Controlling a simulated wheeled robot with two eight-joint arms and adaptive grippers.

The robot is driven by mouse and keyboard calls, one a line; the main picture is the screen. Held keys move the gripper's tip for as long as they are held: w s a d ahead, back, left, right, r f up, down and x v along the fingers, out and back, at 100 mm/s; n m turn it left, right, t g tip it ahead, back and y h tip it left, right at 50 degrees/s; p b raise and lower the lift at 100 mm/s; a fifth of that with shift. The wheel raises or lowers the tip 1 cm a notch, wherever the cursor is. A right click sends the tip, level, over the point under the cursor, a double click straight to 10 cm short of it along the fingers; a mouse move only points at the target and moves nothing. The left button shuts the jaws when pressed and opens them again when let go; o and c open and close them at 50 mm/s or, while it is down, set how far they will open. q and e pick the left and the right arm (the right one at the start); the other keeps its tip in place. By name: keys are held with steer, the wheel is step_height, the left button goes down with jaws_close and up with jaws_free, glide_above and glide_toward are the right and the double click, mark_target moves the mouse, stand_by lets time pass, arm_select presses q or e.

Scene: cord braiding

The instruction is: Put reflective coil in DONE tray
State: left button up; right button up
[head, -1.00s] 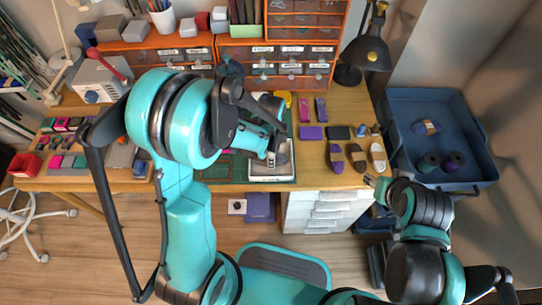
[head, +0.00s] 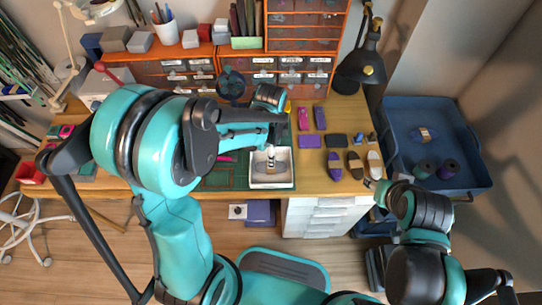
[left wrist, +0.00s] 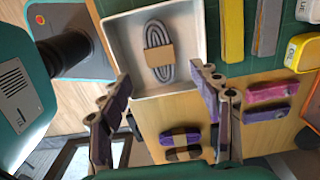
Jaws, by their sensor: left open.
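A grey coil with a tan band (left wrist: 159,52) lies inside a white tray (left wrist: 190,84), near its middle. In the head view the white tray (head: 257,184) is at the bench's front edge, with the coil (head: 271,168) partly visible in it. My left gripper (head: 272,148) is above the tray, and its arm covers part of the bench. In the left wrist view my left gripper (left wrist: 162,82) has its fingers wide apart with nothing between them, clear of the coil. My right gripper (head: 373,183) is low by the bench's front right edge; its jaws are too small to read.
Several banded bundles, purple, dark and white (head: 374,164), lie right of the tray. A blue bin (head: 475,174) at the right holds a banded coil (head: 424,134) and two spools. Orange drawers (head: 290,47) and a black lamp (head: 365,62) stand behind.

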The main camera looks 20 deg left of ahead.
arm_select(q)
steer(key=s+a+r+n+t, duration=0.2)
steer(key=s+r+n+t, duration=0.1)
steer(key=s+r+n, duration=0.2)
steer(key=s+a+r+n+t+p, duration=0.1)
steer(key=s+r+n+t, duration=0.3)
steer(key=r+n, duration=0.5)
steer(key=shift+s+a+r+n, duration=0.4)
steer(key=shift+s+a+r, duration=0.25)
steer(key=shift+a, duration=0.2)
stand_by(0.5)
